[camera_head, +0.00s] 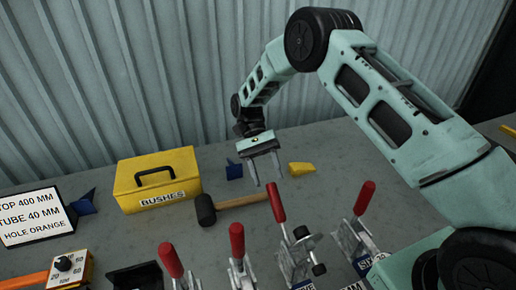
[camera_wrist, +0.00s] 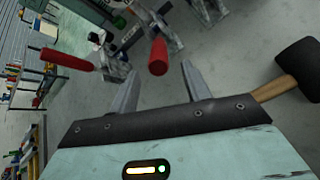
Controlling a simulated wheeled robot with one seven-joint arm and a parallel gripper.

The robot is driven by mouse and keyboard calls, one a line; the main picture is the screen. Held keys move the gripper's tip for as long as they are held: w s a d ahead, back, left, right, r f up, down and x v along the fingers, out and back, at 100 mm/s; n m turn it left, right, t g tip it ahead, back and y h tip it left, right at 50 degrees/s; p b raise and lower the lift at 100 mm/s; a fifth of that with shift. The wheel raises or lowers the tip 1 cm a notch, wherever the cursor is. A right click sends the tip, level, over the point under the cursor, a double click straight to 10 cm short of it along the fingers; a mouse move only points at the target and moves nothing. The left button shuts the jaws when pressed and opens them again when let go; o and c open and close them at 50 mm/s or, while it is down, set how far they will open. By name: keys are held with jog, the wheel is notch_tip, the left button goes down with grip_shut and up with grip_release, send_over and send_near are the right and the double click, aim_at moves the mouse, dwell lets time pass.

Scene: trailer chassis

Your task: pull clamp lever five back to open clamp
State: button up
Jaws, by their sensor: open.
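Several toggle clamps with red lever grips stand along the front of the bench. In the head view one red lever (camera_head: 276,202) leans up just below my gripper (camera_head: 267,180). Other red levers are at the right (camera_head: 364,198), left of centre (camera_head: 237,240) and far left (camera_head: 171,260). I cannot read which is number five. In the wrist view a red grip (camera_wrist: 158,56) points at the gap just beyond my open, empty fingertips (camera_wrist: 161,72). Another red grip (camera_wrist: 67,59) lies to the left there. Contact with the fingers is not visible.
A mallet (camera_head: 206,209) with a wooden handle lies behind the clamps, near my gripper. A yellow BUSHES box (camera_head: 158,182), a sign (camera_head: 33,217) and small blue and yellow pieces (camera_head: 301,169) stand around. A corrugated wall (camera_head: 150,70) closes the back.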

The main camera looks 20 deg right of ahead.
jog(key=v, duration=0.9)
jog(key=shift+w+r+p, duration=0.25)
jog(key=shift+w+p, duration=0.05)
